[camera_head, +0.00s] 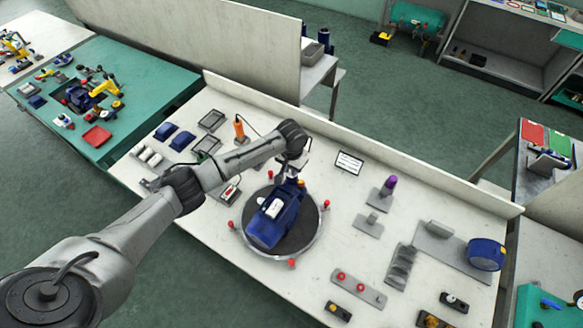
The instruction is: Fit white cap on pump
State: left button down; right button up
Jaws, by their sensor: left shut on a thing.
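The blue pump (268,225) lies on a round grey turntable (303,232) in the middle of the bench, with a white part on its top. My left gripper (291,172) is just above the far end of the pump. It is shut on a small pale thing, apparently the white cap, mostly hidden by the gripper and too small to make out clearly. I cannot tell whether it touches the pump. My right gripper is not in view.
Red knobs (292,263) ring the turntable. An orange-handled tool (239,128) and grey trays (211,121) stand behind my left arm. To the right are a purple-topped fixture (388,187), grey blocks (401,266) and a blue drum (486,254). A low wall (420,174) runs along the back.

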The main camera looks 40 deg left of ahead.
pick_arm(q)
jog(key=shift+f, duration=0.45)
jog(key=c, duration=1)
grip_release()
jog(key=shift+o, duration=0.2)
jog(key=shift+r, duration=0.1)
jog(key=shift+r+p, duration=2.95)
jog(key=shift+p, duration=0.45)
